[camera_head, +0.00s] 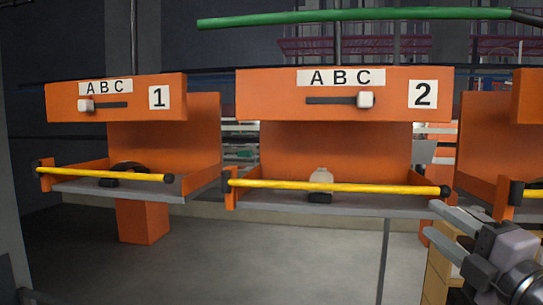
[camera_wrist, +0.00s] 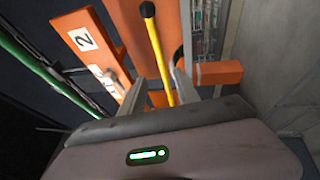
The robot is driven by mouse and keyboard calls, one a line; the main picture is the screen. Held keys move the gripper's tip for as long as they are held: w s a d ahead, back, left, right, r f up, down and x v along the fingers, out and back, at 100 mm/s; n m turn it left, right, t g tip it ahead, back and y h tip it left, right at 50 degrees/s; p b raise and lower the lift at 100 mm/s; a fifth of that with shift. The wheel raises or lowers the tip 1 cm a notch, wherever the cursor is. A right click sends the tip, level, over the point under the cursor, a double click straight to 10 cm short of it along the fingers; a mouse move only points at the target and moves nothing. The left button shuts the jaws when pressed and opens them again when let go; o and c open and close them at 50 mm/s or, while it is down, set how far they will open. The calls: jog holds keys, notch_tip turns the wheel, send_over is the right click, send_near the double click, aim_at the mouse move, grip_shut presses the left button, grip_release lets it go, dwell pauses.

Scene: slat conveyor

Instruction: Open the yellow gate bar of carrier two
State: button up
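Carrier two (camera_head: 300,90) is orange, marked "2", and hangs in the middle of the head view. Its yellow gate bar (camera_head: 335,186) lies level across the front of its tray, with a black knob at the right end. My gripper (camera_head: 434,219) is at the lower right, just below and right of that knob, fingers apart and empty. In the wrist view the yellow gate bar (camera_wrist: 158,50) runs up the picture between the open fingers of my gripper (camera_wrist: 160,75), its black knob at the top. I cannot tell whether the bar lies between the fingers or beyond them.
Carrier one (camera_head: 140,95) hangs at left with its own yellow bar (camera_head: 105,174) across. Another orange carrier (camera_head: 480,140) is cut off at right, close to my gripper. A pale rounded object (camera_head: 321,176) stands on carrier two's tray. A green rail (camera_head: 350,16) runs overhead.

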aim_at(387, 187)
jog(key=w+r+p, duration=0.1)
jog(key=w, duration=0.4)
jog(key=w+a+r+p, duration=0.1)
jog(key=w+p, duration=0.1)
jog(key=w, duration=0.3)
jog(key=w+a+r+p, duration=0.1)
jog(key=w, duration=0.5)
jog(key=shift+w, duration=0.4)
jog(key=shift+s, duration=0.1)
grip_shut()
